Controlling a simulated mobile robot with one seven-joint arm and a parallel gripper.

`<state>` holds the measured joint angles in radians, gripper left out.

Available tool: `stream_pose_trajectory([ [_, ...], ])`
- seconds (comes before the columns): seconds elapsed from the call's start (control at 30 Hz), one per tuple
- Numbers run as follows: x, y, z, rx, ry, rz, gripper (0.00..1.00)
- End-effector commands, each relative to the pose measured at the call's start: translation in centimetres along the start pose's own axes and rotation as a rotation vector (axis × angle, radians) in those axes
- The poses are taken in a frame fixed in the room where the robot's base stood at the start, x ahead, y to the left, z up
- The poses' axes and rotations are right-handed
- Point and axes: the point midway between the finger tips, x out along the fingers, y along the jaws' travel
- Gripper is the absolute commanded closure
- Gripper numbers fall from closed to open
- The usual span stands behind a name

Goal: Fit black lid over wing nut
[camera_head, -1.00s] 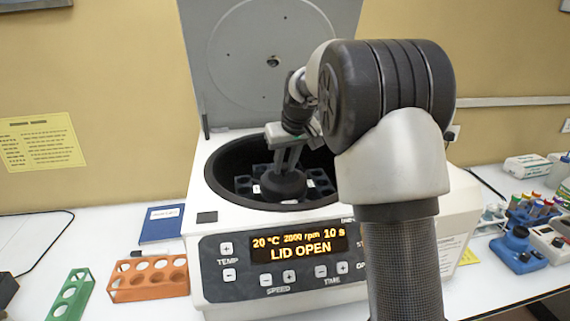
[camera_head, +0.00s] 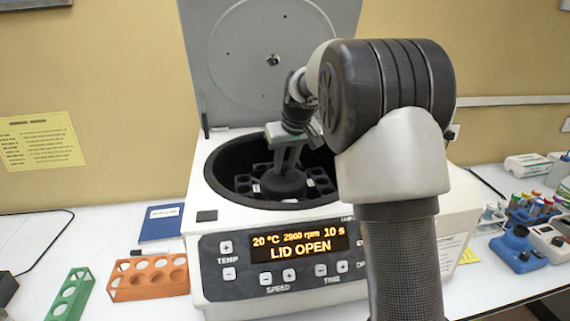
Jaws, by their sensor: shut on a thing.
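The centrifuge (camera_head: 212,240) stands with its grey cover raised and its screen reads "LID OPEN". The black lid (camera_head: 283,184) is a round dark disc with a raised middle, low in the centrifuge bowl over the middle of the rotor (camera_head: 243,183). My gripper (camera_head: 287,168) points down into the bowl and is shut on the top of the black lid. The wing nut is not visible; the lid and gripper cover the rotor's centre. I cannot tell whether the lid touches the rotor.
An orange rack (camera_head: 148,278) and a green rack (camera_head: 72,294) stand at the left, with a blue book (camera_head: 161,223) behind. A blue device (camera_head: 516,248) and a rack of coloured tubes (camera_head: 530,207) are at the right. The bowl rim surrounds my gripper.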

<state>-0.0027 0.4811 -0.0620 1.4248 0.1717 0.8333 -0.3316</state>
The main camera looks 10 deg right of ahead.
Motion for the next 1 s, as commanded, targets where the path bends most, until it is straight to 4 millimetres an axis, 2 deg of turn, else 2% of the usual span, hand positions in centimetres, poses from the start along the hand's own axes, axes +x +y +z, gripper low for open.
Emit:
stream_pose_trajectory([
  [0.33,0.00,0.00,-0.03,0.000,0.001,0.000,1.00],
  [0.37,0.00,0.00,-0.03,0.000,0.001,0.000,0.74],
  [0.47,0.00,-0.01,-0.03,0.000,0.001,0.000,0.57],
  [0.67,0.02,-0.02,-0.01,0.000,0.001,0.000,0.56],
  [0.8,0.06,-0.02,0.03,0.000,-0.001,0.000,0.37],
  [1.0,0.05,-0.02,0.02,0.000,0.000,0.000,0.37],
])
